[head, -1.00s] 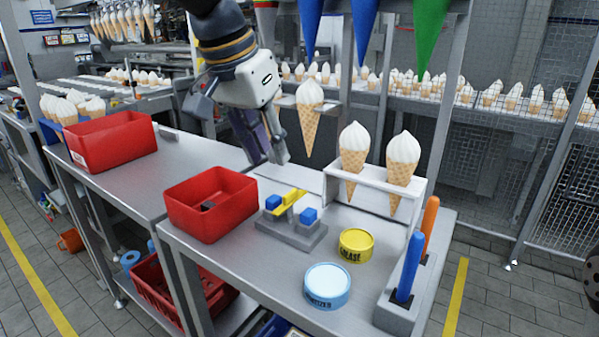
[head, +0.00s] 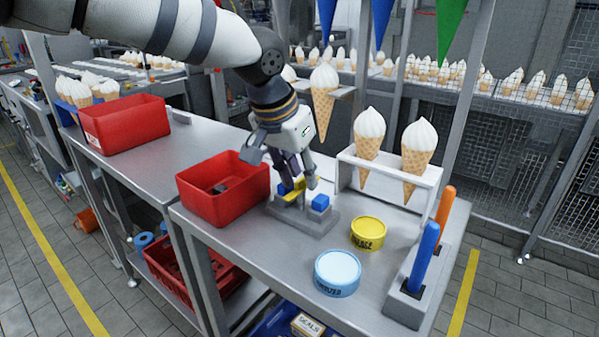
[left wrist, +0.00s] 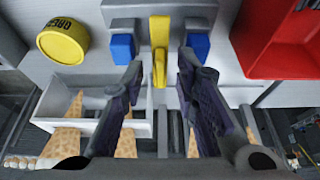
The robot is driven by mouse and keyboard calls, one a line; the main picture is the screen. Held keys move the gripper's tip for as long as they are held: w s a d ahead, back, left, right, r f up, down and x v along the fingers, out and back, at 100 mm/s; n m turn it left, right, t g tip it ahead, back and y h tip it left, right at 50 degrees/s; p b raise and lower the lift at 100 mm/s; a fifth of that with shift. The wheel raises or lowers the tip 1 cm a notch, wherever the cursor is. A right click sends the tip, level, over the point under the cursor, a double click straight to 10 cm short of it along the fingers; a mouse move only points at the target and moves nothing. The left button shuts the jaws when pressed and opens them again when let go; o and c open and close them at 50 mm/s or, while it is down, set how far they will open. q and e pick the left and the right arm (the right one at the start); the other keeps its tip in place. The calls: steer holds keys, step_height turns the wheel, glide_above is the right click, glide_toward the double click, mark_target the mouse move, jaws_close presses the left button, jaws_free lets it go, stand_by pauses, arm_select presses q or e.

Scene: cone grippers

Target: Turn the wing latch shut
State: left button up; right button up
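The wing latch has a yellow wing (head: 296,191) on a grey base (head: 303,222), between two blue blocks, one of them at the front right (head: 320,202). In the left wrist view the yellow wing (left wrist: 159,34) runs up and down the picture, crosswise to the line through the left blue block (left wrist: 122,48) and the right blue block (left wrist: 199,45). My left gripper (head: 298,183) is at the latch from above, fingers apart. In the left wrist view its fingertips (left wrist: 160,66) lie either side of the wing, with gaps; contact is not visible. My right gripper is out of view.
A red bin (head: 222,205) stands close left of the latch. A yellow grease tin (head: 368,233) and a light blue tin (head: 337,272) are to the right. A cone rack (head: 390,165) stands behind, and a grey holder with blue and orange handles (head: 407,300) at the right edge.

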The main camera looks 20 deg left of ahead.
arm_select(q)
jaws_close()
steer(key=shift+m, duration=0.6)
steer(key=shift+w+a+m+g+h, duration=0.1)
steer(key=shift+m+g+h, duration=0.2)
steer(key=shift+m+h, duration=0.35)
steer(key=m, duration=0.2)
steer(key=m+g, duration=0.1)
steer(key=m, duration=0.1)
steer(key=shift+w+a+f+h+b, duration=0.1)
steer(key=shift+w+h+b, duration=0.05)
steer(key=shift+h+b, duration=0.2)
steer(key=m+g+b, duration=0.1)
steer(key=m, duration=0.2)
steer(key=m+g+h+b, duration=0.1)
steer(key=m, duration=0.2)
steer(key=shift+w+f, duration=0.1)
steer(key=shift+w, duration=0.1)
steer(key=m+g+b, duration=0.1)
steer(key=m, duration=0.2)
steer(key=shift+w+g, duration=0.1)
steer(key=shift+g, duration=0.2)
steer(key=shift+m+g+b, duration=0.3)
steer(key=shift+m, duration=0.85)
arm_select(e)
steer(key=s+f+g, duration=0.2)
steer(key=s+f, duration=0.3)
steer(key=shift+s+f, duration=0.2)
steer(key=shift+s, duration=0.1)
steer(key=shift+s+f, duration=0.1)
